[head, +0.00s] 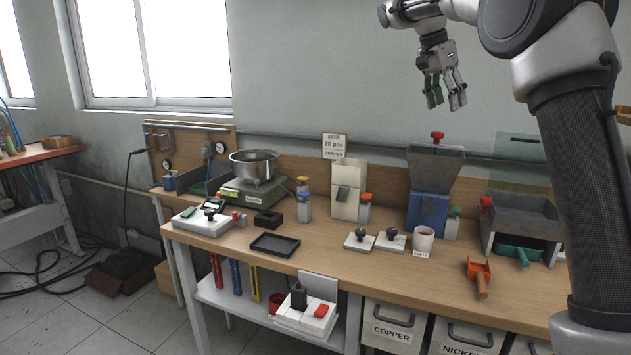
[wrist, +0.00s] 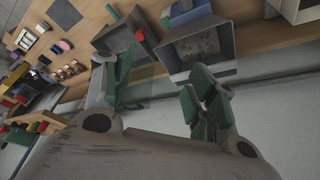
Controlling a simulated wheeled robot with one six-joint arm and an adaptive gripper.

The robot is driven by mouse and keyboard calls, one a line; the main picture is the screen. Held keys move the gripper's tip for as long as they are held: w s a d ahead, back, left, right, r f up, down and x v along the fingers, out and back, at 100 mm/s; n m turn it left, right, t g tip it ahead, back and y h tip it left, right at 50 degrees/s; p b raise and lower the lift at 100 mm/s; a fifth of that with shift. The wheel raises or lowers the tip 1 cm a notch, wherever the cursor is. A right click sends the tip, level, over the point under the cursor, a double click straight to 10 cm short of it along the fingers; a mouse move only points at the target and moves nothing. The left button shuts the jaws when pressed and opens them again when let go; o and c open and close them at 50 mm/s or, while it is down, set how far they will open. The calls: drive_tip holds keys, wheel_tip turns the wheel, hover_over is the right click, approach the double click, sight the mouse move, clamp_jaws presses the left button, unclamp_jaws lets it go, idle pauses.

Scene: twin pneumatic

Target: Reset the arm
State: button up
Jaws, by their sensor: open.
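My gripper (head: 445,92) hangs high above the back of the workbench, in front of the bare wall, with its fingers pointing down. Its green-padded fingers are spread apart and hold nothing. In the wrist view my gripper (wrist: 160,100) shows its fingers open on either side, with bench and wall beyond. My arm comes in from the right side of the head view. The wooden workbench (head: 350,265) lies below, well apart from the fingers.
Below the gripper stands a grey hopper on a blue base (head: 428,212). A second grey bin (head: 522,215) is to its right. A steel pot (head: 254,163), a black tray (head: 275,245), a white cup (head: 423,239) and an orange scoop (head: 479,272) are on the bench. The air around the gripper is clear.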

drive_tip(key=s+a+f+n+y, duration=0.1)
drive_tip(key=s+f+n+y, duration=0.1)
drive_tip(key=s+f+n, duration=0.5)
drive_tip(key=s+d+f+n+t, duration=0.1)
drive_tip(key=s+f+n, duration=0.1)
drive_tip(key=s, duration=0.9)
drive_tip(key=s+d+f+n+t+y, duration=0.1)
drive_tip(key=s+f, duration=0.4)
drive_tip(key=s, duration=0.6)
drive_tip(key=s+d+f+n+t+y, duration=0.1)
drive_tip(key=s+d+f+n, duration=0.1)
drive_tip(key=s, duration=0.8)
drive_tip(key=shift+s+f+n, duration=0.4)
drive_tip(key=shift+f+n, duration=0.3)
drive_tip(key=shift+f, duration=0.1)
